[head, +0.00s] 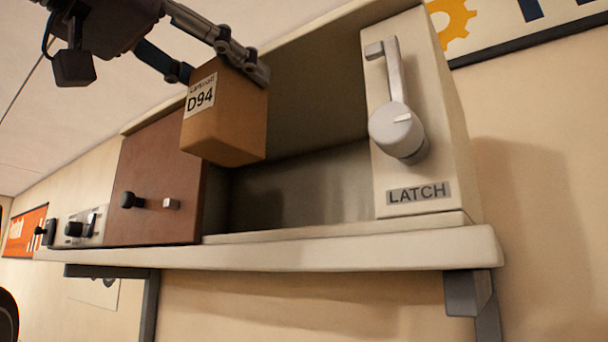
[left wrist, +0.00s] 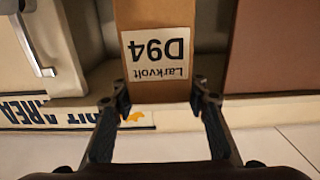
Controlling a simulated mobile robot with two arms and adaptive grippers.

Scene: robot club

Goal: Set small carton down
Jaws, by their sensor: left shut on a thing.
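The small brown carton (head: 230,118) bears a white label reading D94. It hangs in front of the open bay (head: 300,190) between the brown panel and the latch box, its bottom above the shelf edge in the head view. My left gripper (head: 218,72) is shut on the carton near its top, one finger on each side. In the left wrist view the carton (left wrist: 165,18) stands between the fingertips of my left gripper (left wrist: 163,98), its label upside down. My right gripper is not in view.
The pale shelf (head: 330,252) runs along the wall on dark brackets. A pale latch box (head: 425,110) with a lever bounds the bay on the right, a brown panel (head: 155,185) with a knob on the left. A small control unit (head: 80,228) stands farther left.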

